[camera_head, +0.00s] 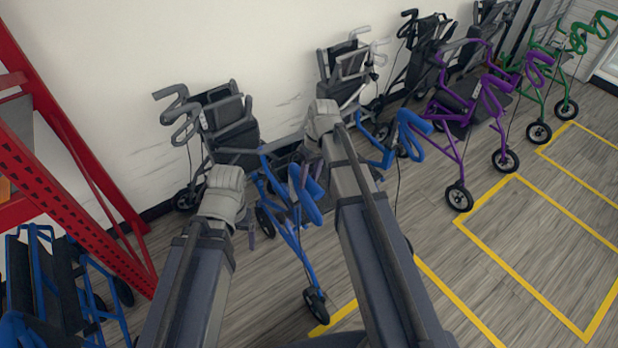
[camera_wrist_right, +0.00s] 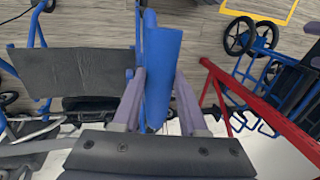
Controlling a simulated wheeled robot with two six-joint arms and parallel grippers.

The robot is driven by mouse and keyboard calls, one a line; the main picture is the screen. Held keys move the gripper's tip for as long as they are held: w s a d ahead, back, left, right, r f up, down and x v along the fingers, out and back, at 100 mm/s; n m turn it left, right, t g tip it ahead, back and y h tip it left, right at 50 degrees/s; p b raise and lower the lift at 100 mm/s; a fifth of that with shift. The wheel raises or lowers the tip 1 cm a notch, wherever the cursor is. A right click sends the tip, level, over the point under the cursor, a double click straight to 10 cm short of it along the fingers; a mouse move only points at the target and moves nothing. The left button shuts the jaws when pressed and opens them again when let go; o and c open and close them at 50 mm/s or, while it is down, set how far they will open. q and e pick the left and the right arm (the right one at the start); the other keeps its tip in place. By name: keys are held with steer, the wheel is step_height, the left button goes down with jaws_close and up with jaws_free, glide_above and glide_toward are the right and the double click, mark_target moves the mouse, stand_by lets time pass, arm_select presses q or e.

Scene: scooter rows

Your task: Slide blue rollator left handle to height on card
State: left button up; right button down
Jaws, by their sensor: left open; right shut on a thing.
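The blue rollator (camera_head: 290,235) stands at the centre of the head view, partly hidden by my arms. Its left handle (camera_head: 308,200) is a thick blue grip; the other blue handle (camera_head: 412,132) is to the right of my right arm. My right gripper (camera_head: 305,178) is shut on the left handle. In the right wrist view, its fingers (camera_wrist_right: 160,100) lie on both sides of the blue grip (camera_wrist_right: 162,60). My left gripper (camera_head: 250,232) is open and empty, left of the blue frame and mostly hidden behind its wrist. I cannot make out a readable card.
A grey rollator (camera_head: 225,125) stands behind by the wall. A purple rollator (camera_head: 465,110) and a green one (camera_head: 560,60) are to the right. A red rack (camera_head: 75,150) and another blue rollator (camera_head: 60,285) are at left. Yellow-marked floor (camera_head: 530,250) is clear at right.

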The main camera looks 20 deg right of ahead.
mark_target(310, 178)
stand_by(0.4)
step_height(310, 178, down, 3)
steer(key=b, duration=0.2)
steer(key=shift+r+b, duration=0.1)
steer(key=shift+b, duration=0.3)
steer(key=shift+r, duration=0.15)
steer(key=shift+c, duration=2.2)
jaws_free()
steer(key=shift+r, duration=0.1)
steer(key=r+p, duration=0.2)
steer(key=d+r+p, duration=0.1)
steer(key=r+p, duration=0.4)
steer(key=p, duration=0.1)
steer(key=shift+w+d+r, duration=0.25)
steer(key=shift+r, duration=0.05)
steer(key=shift+f, duration=0.1)
